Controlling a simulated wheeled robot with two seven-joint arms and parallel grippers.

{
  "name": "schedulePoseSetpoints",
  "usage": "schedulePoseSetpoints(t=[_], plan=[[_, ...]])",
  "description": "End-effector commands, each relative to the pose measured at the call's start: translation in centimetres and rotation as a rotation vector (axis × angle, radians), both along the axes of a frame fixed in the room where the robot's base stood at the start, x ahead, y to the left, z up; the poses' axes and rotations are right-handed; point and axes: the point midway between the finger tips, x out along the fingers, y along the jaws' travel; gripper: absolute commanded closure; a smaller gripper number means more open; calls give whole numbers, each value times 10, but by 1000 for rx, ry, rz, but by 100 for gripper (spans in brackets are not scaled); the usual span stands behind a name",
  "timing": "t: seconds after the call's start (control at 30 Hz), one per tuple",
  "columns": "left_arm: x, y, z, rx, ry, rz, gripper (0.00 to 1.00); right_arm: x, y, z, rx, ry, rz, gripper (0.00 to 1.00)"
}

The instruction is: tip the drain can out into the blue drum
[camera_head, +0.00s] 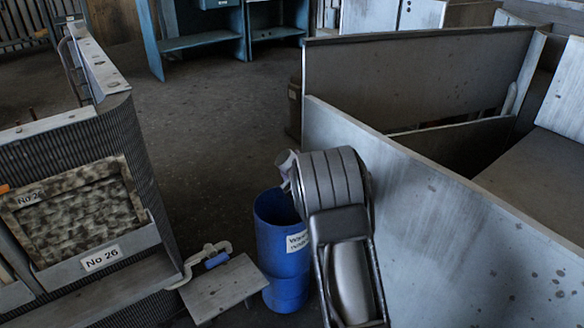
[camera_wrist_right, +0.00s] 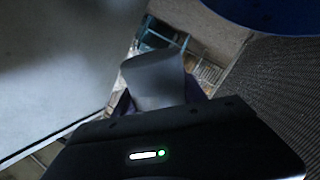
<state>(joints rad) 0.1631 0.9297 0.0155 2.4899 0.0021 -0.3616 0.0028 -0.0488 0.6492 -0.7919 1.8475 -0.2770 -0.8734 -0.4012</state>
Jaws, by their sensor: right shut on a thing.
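The drain can (camera_wrist_right: 155,80) is a small grey cup-like can. In the right wrist view it sits between the dark fingers of my right gripper (camera_wrist_right: 158,100), which is shut on it. In the head view a small pale part of the can (camera_head: 286,163) shows left of my right wrist, above the far rim of the blue drum. It looks tilted there; its contents are hidden. The blue drum (camera_head: 285,262) stands open-topped on the floor with a white label, partly covered by my right arm. Its blue edge (camera_wrist_right: 268,14) shows at the top right of the wrist view. My left gripper is out of view.
A ribbed housing marked No 26 (camera_head: 98,215) stands at left. A grey metal panel (camera_head: 430,210) borders the right. Open floor lies behind the drum.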

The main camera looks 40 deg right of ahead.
Motion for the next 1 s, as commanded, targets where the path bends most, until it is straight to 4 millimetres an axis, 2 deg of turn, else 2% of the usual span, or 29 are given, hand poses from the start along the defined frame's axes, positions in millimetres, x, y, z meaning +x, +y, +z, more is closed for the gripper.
schedulePoseSetpoints(t=[0.13,0.2,0.5,0.73,1.0], plan=[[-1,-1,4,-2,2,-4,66,0,-1,16,206,-129,-1,94],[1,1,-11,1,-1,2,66,-1,-3,14,275,-174,-3,94],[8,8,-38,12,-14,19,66,-3,-5,26,522,-322,-1,94],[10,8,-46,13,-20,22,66,-3,-6,32,607,-371,-1,94],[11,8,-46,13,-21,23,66,-3,-5,34,619,-377,0,94]])
